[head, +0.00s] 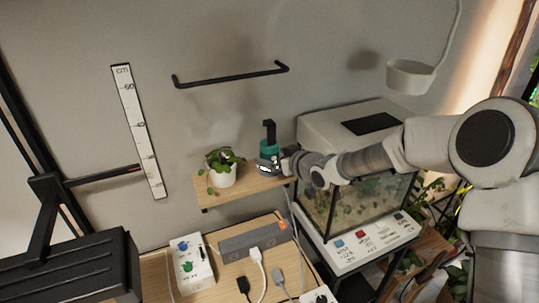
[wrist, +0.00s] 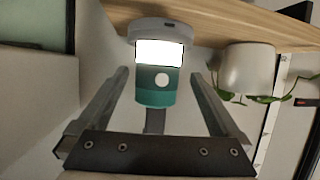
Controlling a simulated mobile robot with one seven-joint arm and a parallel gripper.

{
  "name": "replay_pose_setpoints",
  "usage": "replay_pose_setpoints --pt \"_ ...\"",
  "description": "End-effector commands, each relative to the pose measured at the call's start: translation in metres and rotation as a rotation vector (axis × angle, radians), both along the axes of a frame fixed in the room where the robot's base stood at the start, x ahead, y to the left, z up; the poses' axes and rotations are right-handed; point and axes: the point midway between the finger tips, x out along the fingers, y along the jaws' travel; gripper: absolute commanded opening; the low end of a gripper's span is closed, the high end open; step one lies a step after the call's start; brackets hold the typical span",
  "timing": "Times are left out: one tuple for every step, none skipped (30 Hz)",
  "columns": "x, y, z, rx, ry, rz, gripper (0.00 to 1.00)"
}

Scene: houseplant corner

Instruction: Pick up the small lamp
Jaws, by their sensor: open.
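The small lamp (head: 269,149) is teal with a black handle on top, and it stands upright on the wooden wall shelf (head: 235,191). In the wrist view, which is upside down, the lamp (wrist: 157,88) shows a lit white panel, a round white button and a pale base on the shelf edge. My gripper (head: 279,163) reaches in from the right at the lamp's lower part. In the wrist view my gripper (wrist: 160,78) is open, with one finger on each side of the lamp and visible gaps. Whether the lamp lies fully between the fingertips is hard to tell.
A potted plant (head: 222,173) in a white pot stands left of the lamp on the shelf. A glass tank (head: 350,205) with a pale lid stands right, under my arm. A black wall rail (head: 230,76) hangs above. A power strip (head: 252,240) and plugs lie on the table below.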

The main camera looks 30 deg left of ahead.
Motion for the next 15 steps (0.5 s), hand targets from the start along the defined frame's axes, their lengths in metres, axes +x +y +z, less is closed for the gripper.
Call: replay_pose_setpoints --pt "0.004 0.005 -0.003 0.000 0.003 0.001 1.00" --pt "0.006 0.008 -0.005 0.000 0.003 0.001 1.00" --pt "0.009 0.010 -0.008 -0.001 0.003 0.000 1.00" --pt "0.011 0.014 -0.009 0.000 0.002 0.001 1.00" --pt "0.012 0.018 -0.011 0.000 0.003 0.001 1.00" --pt "0.014 0.021 -0.012 0.001 0.001 0.001 1.00" --pt "0.016 0.022 -0.013 0.001 0.001 0.001 1.00" --pt "0.017 0.024 -0.014 0.001 0.001 0.001 1.00" --pt "0.018 0.026 -0.015 0.000 0.002 0.001 1.00" --pt "0.018 0.026 -0.016 0.001 0.001 0.001 1.00" --pt "0.019 0.027 -0.016 0.000 0.001 0.000 1.00" --pt "0.019 0.027 -0.016 0.000 0.000 0.000 1.00" --pt "0.019 0.027 -0.016 0.000 0.000 0.000 1.00" --pt "0.019 0.027 -0.016 0.000 0.000 0.000 1.00" --pt "0.019 0.027 -0.016 0.000 0.000 0.000 1.00"
